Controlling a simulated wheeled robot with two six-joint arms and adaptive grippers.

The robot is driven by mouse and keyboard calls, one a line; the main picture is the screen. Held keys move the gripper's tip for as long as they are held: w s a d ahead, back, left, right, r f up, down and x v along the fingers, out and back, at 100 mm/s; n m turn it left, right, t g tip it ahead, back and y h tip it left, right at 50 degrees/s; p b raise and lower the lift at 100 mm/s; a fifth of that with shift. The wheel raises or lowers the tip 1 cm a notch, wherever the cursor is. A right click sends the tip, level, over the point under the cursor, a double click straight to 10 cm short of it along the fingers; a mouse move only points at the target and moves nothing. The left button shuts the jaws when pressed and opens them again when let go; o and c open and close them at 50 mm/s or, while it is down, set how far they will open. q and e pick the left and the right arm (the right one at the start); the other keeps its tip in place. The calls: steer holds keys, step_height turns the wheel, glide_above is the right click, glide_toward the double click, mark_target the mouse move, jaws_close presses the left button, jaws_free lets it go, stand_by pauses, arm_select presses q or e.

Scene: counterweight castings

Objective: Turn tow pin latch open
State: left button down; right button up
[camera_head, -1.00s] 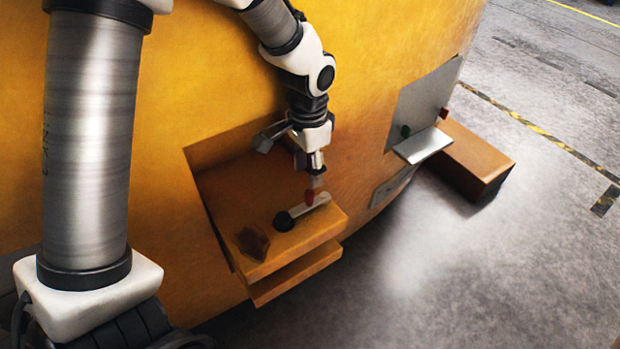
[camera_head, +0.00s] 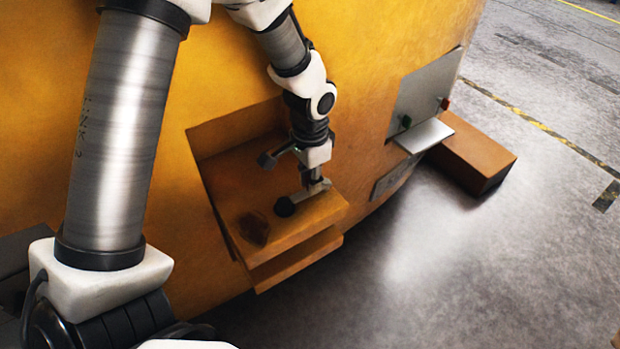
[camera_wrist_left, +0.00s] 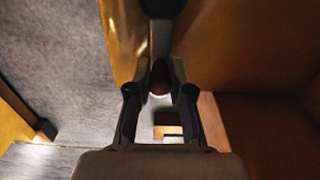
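The tow pin latch is a grey bar (camera_head: 303,195) with a round black knob (camera_head: 284,207) at one end, on top of an orange block (camera_head: 297,228) in a recess. My left gripper (camera_head: 314,183) points down over the bar's other end. In the left wrist view, a red knob (camera_wrist_left: 159,87) sits between the fingertips of my left gripper (camera_wrist_left: 162,72); the bar runs away to the black knob (camera_wrist_left: 160,8). I cannot tell whether the fingers press on the red knob, which is hidden in the head view. My right gripper is not in view.
The large yellow casting (camera_head: 375,50) stands behind the recess. To the right are a grey plate (camera_head: 425,95) with green and red knobs, a small pale shelf (camera_head: 425,136) and a brown box (camera_head: 475,160). The grey floor (camera_head: 480,260) at right is clear.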

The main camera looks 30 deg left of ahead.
arm_select(q)
steer(key=n+p, duration=0.1)
steer(key=n, duration=0.1)
steer(key=d+n+p, duration=0.1)
steer(key=n+p, duration=0.1)
steer(key=shift+s+d+r, duration=0.2)
steer(key=n+p, duration=0.1)
steer(key=d+n+p, duration=0.1)
steer(key=n, duration=0.1)
steer(key=d+n+p, duration=0.1)
steer(key=n+p, duration=0.1)
steer(key=shift+w, duration=0.2)
steer(key=n+p, duration=0.2)
steer(key=n, duration=0.1)
steer(key=w+d+n+p, duration=0.1)
steer(key=shift+n, duration=0.4)
steer(key=shift+w+d+n+p, duration=0.15)
steer(key=shift+n+p, duration=0.4)
steer(key=shift+n, duration=0.05)
steer(key=shift+w+d+n+p, duration=0.15)
steer(key=shift+n+p, duration=0.35)
steer(key=shift+n, duration=0.1)
steer(key=shift+w+d+f+n+p, duration=0.1)
steer(key=shift+w+n+p, duration=0.15)
steer(key=shift+n, duration=0.25)
steer(key=shift+w+d+f+n+p, duration=0.1)
steer(key=shift+n+p, duration=0.2)
steer(key=shift+n, duration=0.2)
steer(key=c, duration=1)
jaws_free()
